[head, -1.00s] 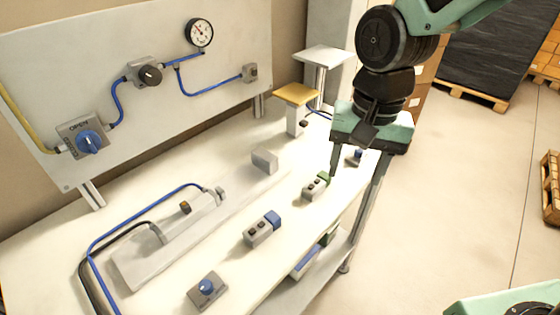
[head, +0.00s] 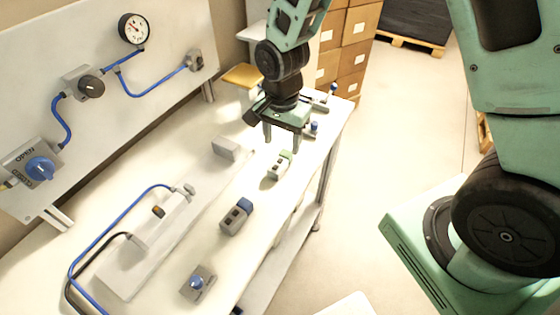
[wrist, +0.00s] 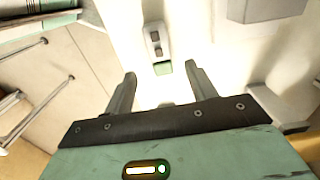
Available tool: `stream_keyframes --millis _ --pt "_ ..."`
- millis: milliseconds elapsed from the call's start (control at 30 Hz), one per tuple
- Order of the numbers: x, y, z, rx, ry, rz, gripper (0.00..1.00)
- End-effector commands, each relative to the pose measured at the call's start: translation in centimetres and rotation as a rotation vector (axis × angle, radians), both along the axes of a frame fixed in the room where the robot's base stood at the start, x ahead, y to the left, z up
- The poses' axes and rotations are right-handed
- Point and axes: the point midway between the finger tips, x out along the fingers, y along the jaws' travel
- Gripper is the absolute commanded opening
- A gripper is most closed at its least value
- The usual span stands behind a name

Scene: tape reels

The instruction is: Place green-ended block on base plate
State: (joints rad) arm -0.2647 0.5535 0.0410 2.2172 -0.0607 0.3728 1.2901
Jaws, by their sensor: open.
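The green-ended block (head: 277,168) is small and grey with dark buttons on top and lies on the table, its green end facing away from me. It also shows in the wrist view (wrist: 154,42), with its green end toward my gripper. My gripper (head: 281,140) is open and empty, fingers pointing down, above and just beyond the green end. In the wrist view the green end lies ahead between the fingertips (wrist: 160,72); I see no contact.
A blue-ended block (head: 237,216) and a blue-knobbed box (head: 197,283) stand nearer on the table. A small blue-topped part (head: 313,128) stands just right of my gripper. A yellow-topped stand (head: 242,76) is behind. The table's right edge is close to the blocks.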

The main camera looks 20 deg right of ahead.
Motion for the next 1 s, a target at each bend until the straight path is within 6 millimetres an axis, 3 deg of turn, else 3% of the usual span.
stream_keyframes --millis 267,633,967,1000 --pt "-0.1 0.1 -1.6 0.0 0.002 0.001 0.56" --pt "-0.3 0.5 -5.7 0.0 0.001 0.0 0.56" --pt "-0.3 0.5 -6.3 0.001 -0.001 0.001 0.56" --pt "-0.3 0.5 -6.3 0.001 -0.001 0.001 0.48"
